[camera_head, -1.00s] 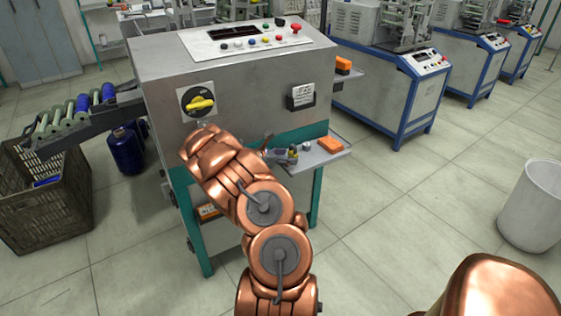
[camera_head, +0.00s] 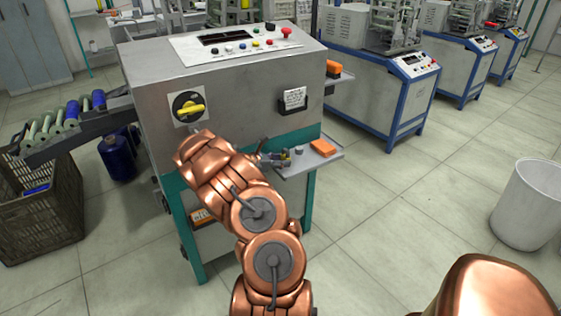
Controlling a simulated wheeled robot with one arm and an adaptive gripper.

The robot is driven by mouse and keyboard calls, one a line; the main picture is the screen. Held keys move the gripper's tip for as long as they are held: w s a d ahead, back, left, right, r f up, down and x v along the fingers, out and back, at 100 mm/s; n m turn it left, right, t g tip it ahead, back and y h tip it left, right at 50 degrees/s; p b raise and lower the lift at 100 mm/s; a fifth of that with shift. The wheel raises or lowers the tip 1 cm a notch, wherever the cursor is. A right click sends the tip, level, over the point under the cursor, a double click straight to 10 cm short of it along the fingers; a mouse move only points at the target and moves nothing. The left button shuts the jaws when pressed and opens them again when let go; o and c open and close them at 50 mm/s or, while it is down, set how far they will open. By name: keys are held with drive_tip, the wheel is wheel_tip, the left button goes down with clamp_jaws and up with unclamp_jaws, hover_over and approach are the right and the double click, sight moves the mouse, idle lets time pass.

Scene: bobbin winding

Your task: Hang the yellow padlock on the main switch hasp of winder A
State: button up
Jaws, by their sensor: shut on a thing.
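The main switch (camera_head: 189,106) is on the front of the grey winder cabinet (camera_head: 235,100) nearest me. It has a yellow handle on a black disc over a pale plate, and the handle lies about level. My copper arm reaches up to just below and right of the switch. No yellow padlock can be made out. A small grey piece shows just above the arm's end; I cannot tell if it is the hasp.
A side shelf (camera_head: 312,166) sticks out at right, with an orange box (camera_head: 323,147) and small parts. A roller chute (camera_head: 70,135) sticks out at left above a crate (camera_head: 44,220). A white bin (camera_head: 526,205) stands at right. The floor between is clear.

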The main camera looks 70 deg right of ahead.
drive_tip(key=shift+c, duration=1)
drive_tip(key=shift+r+p, duration=1.15)
drive_tip(key=shift+r, duration=1.35)
drive_tip(key=shift+s, duration=0.1)
